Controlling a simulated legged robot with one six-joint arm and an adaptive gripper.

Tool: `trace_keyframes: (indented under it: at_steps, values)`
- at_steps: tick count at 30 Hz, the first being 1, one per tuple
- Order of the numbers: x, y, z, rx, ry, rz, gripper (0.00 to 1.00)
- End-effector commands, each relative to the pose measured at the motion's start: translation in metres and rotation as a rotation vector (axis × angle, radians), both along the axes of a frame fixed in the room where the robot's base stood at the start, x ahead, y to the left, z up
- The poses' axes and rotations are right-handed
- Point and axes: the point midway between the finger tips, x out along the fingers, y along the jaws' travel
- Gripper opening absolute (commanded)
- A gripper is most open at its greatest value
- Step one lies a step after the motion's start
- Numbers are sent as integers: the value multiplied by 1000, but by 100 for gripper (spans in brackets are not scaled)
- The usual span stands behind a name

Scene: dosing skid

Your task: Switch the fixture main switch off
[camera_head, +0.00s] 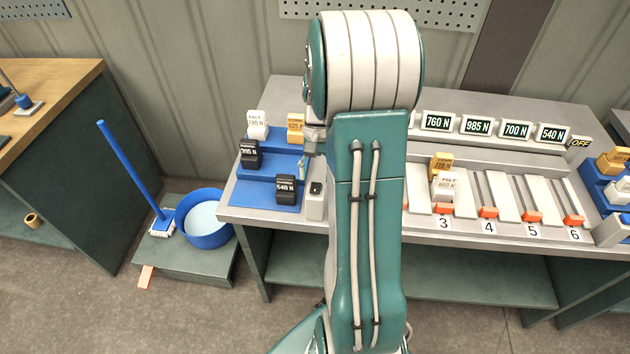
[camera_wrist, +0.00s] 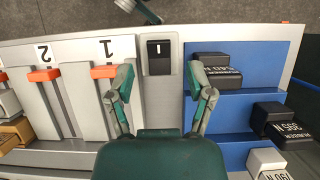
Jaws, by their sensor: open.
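The main switch is a black rocker (camera_wrist: 159,48) with a small white mark, set on a narrow grey box (camera_head: 314,208) at the bench's front edge. I cannot tell for sure which way the rocker is tipped. In the wrist view, my gripper (camera_wrist: 160,68) is open and empty. Its fingertips are on either side of the switch box in the picture, with the rocker just beyond them. I cannot tell the height gap. In the head view the gripper (camera_head: 311,150) is mostly hidden by my arm.
A blue stepped rack (camera_head: 262,193) with labelled weights is left of the switch. Numbered lanes with orange sliders (camera_head: 489,212) are to its right, under several displays (camera_head: 437,121). A blue tub (camera_head: 204,240) and a brush (camera_head: 160,222) are on a low platform at left.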

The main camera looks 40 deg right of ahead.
Motion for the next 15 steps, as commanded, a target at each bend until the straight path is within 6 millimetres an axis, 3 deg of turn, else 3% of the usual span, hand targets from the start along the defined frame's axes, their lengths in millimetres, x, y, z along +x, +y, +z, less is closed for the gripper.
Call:
trace_keyframes:
  at_steps: [9,15]
  values:
    - [20,-22,61,-3,-2,-1,69]
    - [26,-30,83,0,0,-1,69]
